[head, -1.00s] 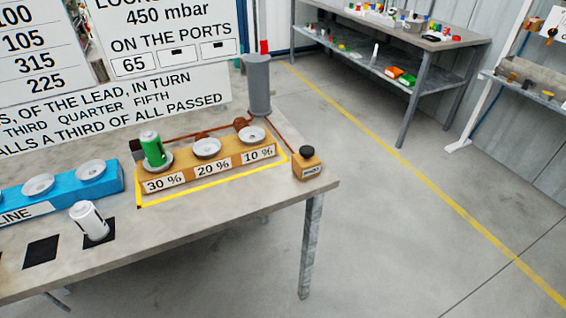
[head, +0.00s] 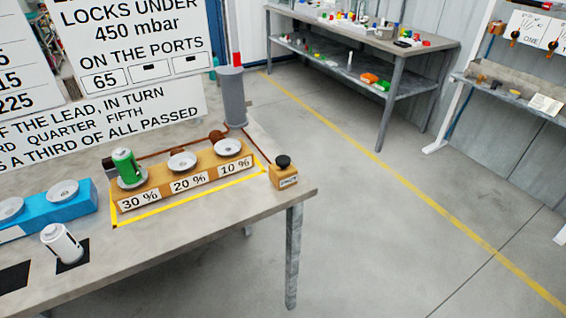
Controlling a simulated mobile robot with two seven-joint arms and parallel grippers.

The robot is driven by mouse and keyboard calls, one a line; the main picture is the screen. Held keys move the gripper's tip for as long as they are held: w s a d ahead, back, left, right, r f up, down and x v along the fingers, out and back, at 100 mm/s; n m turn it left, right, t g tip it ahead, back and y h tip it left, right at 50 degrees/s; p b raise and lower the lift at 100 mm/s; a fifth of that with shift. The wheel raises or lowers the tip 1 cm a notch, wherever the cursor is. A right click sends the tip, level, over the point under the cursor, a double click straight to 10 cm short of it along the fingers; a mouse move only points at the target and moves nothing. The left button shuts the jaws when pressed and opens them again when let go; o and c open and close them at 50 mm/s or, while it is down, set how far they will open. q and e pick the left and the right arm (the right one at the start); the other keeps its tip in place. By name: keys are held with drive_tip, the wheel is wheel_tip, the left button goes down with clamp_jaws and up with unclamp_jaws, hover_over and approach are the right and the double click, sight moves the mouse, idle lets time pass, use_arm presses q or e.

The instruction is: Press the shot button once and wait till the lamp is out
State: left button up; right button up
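The shot button is a black round cap (head: 283,161) on a small tan box (head: 284,179) at the right end of the near bench. The box's front label is too small to read. A grey cylinder (head: 233,97) with a red piece (head: 236,59) on top stands behind it; I cannot tell whether this red piece is the lamp or whether it is lit. A tan block (head: 190,184) has three white cups marked 30 %, 20 % and 10 %. A green can (head: 124,165) stands in the 30 % cup. Neither gripper is in view.
A blue block (head: 50,208) with white cups and a white can (head: 62,243) on a dark square are on the bench (head: 200,235) at left. Lettered boards (head: 110,120) stand behind. Floor to the right is clear, up to another bench (head: 400,45) and a shelf (head: 510,90).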

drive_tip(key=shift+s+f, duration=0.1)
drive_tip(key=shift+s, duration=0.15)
